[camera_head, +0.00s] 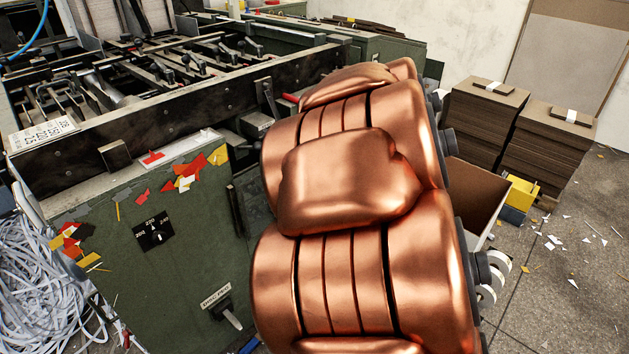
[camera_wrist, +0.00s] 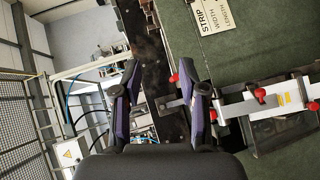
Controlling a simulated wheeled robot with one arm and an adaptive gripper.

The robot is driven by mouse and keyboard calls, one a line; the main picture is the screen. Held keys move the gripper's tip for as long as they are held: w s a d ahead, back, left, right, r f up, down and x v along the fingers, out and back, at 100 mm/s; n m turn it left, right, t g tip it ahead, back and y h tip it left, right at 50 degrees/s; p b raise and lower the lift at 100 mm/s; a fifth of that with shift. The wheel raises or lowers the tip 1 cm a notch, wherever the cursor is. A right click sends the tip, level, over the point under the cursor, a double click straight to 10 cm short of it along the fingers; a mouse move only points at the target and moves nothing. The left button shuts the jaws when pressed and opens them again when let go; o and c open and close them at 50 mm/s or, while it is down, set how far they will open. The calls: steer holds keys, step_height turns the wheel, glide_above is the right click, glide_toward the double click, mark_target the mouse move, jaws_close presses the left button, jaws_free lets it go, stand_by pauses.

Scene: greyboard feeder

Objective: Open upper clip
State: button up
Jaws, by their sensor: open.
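My gripper (camera_wrist: 158,72) shows in the wrist view with its two dark purple fingers apart and nothing held between them. A metal bracket with a red knob (camera_wrist: 173,78) lies behind and beside the right finger, which partly covers it. Whether they touch I cannot tell. To the right, a pale metal bar (camera_wrist: 283,103) carries red knobs, one of them at its middle (camera_wrist: 260,95). Which of these parts is the upper clip I cannot tell. In the head view my copper-coloured arm hides my gripper and that side of the green feeder (camera_head: 180,230).
In the wrist view a "STRIP WIDTH LENGTH" label (camera_wrist: 215,15) sits on the green panel. In the head view, greyboard stacks (camera_head: 483,120) and a yellow bin (camera_head: 521,190) stand right of my arm. Paper strips (camera_head: 40,265) heap at the left; scraps litter the floor.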

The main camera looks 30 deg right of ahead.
steer(key=a+f+n+t+y+b, duration=0.2)
steer(key=a+f+n+y+b, duration=0.1)
steer(key=f+n+y+b, duration=0.4)
steer(key=a+f+n+t+y+b, duration=0.25)
steer(key=f+n+y+b, duration=0.3)
steer(key=f, duration=0.35)
steer(key=shift+g+h, duration=0.25)
steer(key=shift+h, duration=0.1)
steer(key=shift+a+b+x, duration=0.15)
steer(key=shift+b+x, duration=0.25)
steer(key=shift+x, duration=1.4)
steer(key=shift+a+b+x, duration=0.15)
steer(key=shift+b+x, duration=0.25)
steer(key=shift+x, duration=1.45)
steer(key=shift+s, duration=0.1)
steer(key=shift+n, duration=0.25)
jaws_close()
